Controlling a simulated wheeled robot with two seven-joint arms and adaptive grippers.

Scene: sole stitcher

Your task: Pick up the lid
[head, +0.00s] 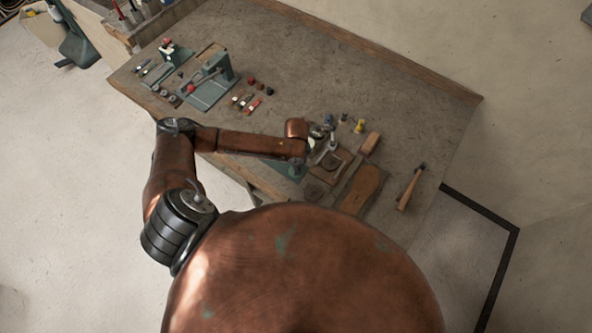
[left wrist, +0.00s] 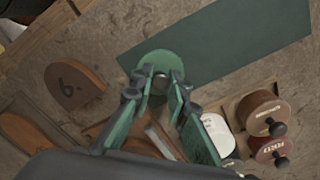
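A round green lid (left wrist: 158,64) with a small knob (left wrist: 160,83) lies below my left gripper in the left wrist view. My left gripper (left wrist: 162,77) is open, its two green-padded fingers apart with the knob showing between their tips. I cannot tell whether a finger touches the knob. The near part of the lid is hidden by the fingers. In the head view the left arm reaches over the near side of the bench, and the lid cannot be made out. My right gripper is not in view.
A brown tin (left wrist: 264,112) and a dark red tin (left wrist: 271,147) with black knobs sit to the right. A green mat (left wrist: 225,45) lies beyond the lid. A numbered sole piece (left wrist: 75,86) lies left. A hammer (head: 411,187) lies at the bench's right; the bench's upper right is bare.

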